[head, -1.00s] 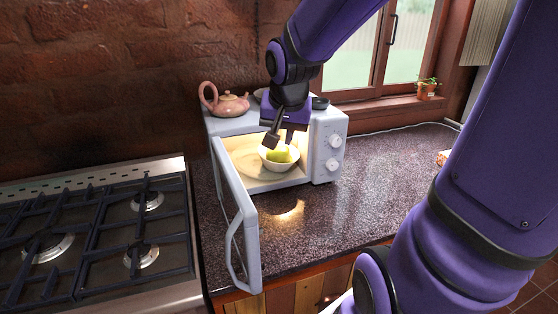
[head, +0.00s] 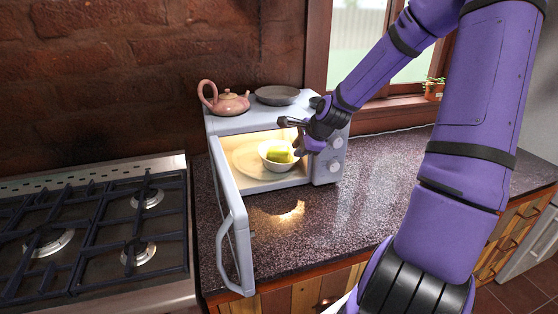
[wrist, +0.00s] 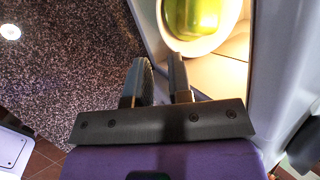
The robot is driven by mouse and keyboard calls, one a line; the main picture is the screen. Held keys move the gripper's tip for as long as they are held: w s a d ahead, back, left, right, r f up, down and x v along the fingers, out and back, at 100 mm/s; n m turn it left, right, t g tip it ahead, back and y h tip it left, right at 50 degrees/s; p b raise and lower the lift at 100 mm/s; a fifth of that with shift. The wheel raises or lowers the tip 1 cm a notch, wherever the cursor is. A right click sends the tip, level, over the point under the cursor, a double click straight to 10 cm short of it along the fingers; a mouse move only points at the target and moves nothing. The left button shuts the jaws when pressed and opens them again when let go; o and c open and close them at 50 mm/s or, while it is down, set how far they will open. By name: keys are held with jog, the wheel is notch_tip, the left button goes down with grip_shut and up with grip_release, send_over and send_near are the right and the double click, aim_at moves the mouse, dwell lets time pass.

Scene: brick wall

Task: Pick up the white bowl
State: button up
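The white bowl (head: 274,167) sits inside the open microwave (head: 227,124), near the right of its opening. A yellow-green item (head: 279,154) lies in the bowl. My gripper (head: 291,136) is at the right of the microwave opening, close to the bowl's right side, with its fingers apart and nothing between them. In the wrist view, the bowl (wrist: 169,40) shows at the top, just beyond the fingertips of my gripper (wrist: 158,60), and is partly cut off by the frame. I cannot tell whether a finger touches the bowl.
The microwave door (head: 232,220) hangs open at the left, over the dark speckled counter (head: 300,232). A pink teapot (head: 224,101) and a grey plate (head: 278,95) stand on the microwave. A gas stove (head: 90,235) is at the left. The counter at the right is clear.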

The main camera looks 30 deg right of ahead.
aim_at(283, 164)
jog(key=shift+x, duration=5.5)
jog(key=shift+w+a+r, duration=0.1)
jog(key=shift+a+r, duration=0.05)
jog(key=shift+a, duration=0.05)
grip_shut()
